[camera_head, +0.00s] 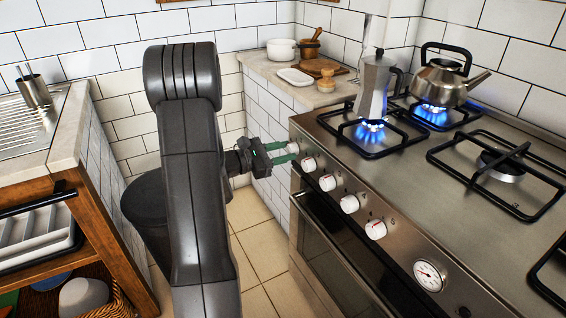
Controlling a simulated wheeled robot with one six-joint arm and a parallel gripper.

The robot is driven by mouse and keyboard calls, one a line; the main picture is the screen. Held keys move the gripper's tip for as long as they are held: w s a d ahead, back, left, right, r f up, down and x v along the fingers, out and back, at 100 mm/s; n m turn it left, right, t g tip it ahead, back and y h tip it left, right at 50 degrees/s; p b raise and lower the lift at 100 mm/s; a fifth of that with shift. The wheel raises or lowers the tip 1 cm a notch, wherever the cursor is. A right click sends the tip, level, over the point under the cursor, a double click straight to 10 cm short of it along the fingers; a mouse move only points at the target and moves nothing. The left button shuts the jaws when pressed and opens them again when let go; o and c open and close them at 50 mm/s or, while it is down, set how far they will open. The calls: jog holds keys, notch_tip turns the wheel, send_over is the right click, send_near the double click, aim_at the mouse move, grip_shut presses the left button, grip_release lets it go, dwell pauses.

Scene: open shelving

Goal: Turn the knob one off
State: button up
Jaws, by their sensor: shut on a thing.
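The stove (410,200) has a row of white control knobs on its front panel. My gripper (288,153) has green fingers and is shut on the farthest knob (292,148), at the far left end of the row; the fingers partly hide it. The second knob (309,164), third knob (327,182) and several nearer ones are untouched. Blue flames burn under the moka pot (375,85) and under the kettle (440,82). The burner at the right (502,165) shows no flame. I cannot read the held knob's mark.
The oven door and its handle (335,250) lie below the knobs. A counter (268,72) beyond the stove holds a white pot (281,50), a dish (295,77) and wooden items. A sink counter (70,140) stands at left. Tiled floor (258,245) is open between.

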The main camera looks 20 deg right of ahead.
jog(key=m+b, duration=0.1)
jog(key=b, duration=0.1)
jog(key=m+b, duration=0.4)
jog(key=b, duration=0.1)
jog(key=shift+f, duration=0.25)
jog(key=m+b, duration=0.2)
jog(key=b, duration=0.1)
jog(key=shift+r+t, duration=0.2)
jog(key=shift+t, duration=0.1)
jog(key=shift+r, duration=0.1)
jog(key=o, duration=1)
jog(key=a+p, duration=0.3)
jog(key=a, duration=1)
jog(key=shift+s+a+r, duration=0.4)
jog(key=shift+s+r, duration=0.05)
